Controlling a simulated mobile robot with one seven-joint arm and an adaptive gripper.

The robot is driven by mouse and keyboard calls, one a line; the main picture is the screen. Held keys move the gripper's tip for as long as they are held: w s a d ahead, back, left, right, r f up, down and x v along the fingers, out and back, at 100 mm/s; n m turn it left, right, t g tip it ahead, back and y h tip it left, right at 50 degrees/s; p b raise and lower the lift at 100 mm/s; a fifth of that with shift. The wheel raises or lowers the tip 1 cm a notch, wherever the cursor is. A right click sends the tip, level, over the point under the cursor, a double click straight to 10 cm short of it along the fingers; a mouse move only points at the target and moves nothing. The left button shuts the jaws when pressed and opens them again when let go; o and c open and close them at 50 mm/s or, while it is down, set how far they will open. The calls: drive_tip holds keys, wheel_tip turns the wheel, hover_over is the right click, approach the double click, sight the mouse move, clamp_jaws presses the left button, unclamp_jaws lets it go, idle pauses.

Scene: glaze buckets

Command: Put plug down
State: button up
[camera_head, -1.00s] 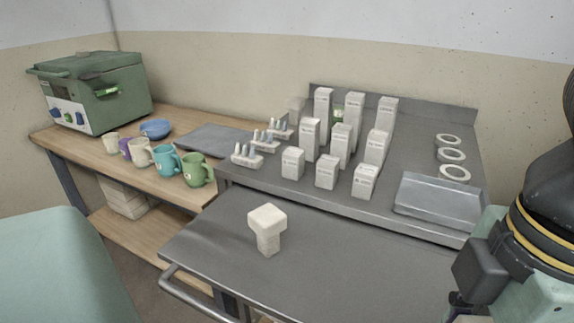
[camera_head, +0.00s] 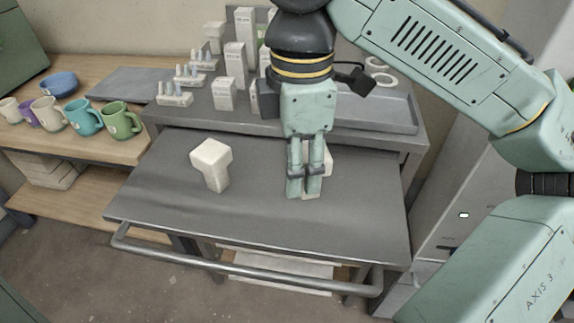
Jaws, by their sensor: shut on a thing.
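My gripper (camera_head: 304,194) points down over the middle right of the grey cart top (camera_head: 260,215). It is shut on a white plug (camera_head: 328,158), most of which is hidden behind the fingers. A pale strip of it shows to the right of the fingers and a little between them, low down. I cannot tell whether its lower end touches the cart top. A second white block (camera_head: 212,160), with a wide head on a narrower stem, stands upright on the cart to the left, apart from my gripper.
Behind the cart a raised grey bench (camera_head: 215,119) holds several white boxes (camera_head: 235,62), small-bottle racks (camera_head: 174,93) and a metal tray (camera_head: 385,118). Mugs (camera_head: 120,122) stand on the wooden table at left. The cart's front rail (camera_head: 240,280) borders its near edge. The cart's front is clear.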

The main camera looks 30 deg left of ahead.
drive_tip(key=shift+w+a+f, duration=0.1)
drive_tip(key=shift+w+a, duration=0.25)
drive_tip(key=shift+a, duration=0.2)
drive_tip(key=shift+w+a+f, duration=0.1)
drive_tip(key=shift+w+a, duration=0.2)
drive_tip(key=shift+a, duration=0.2)
drive_tip(key=shift+f+p, duration=0.3)
drive_tip(key=shift+f, duration=1.35)
drive_tip(key=shift+f, duration=0.1)
drive_tip(key=o, duration=1.2)
wheel_tip(320, 180, up, 12)
drive_tip(key=shift+r, duration=0.15)
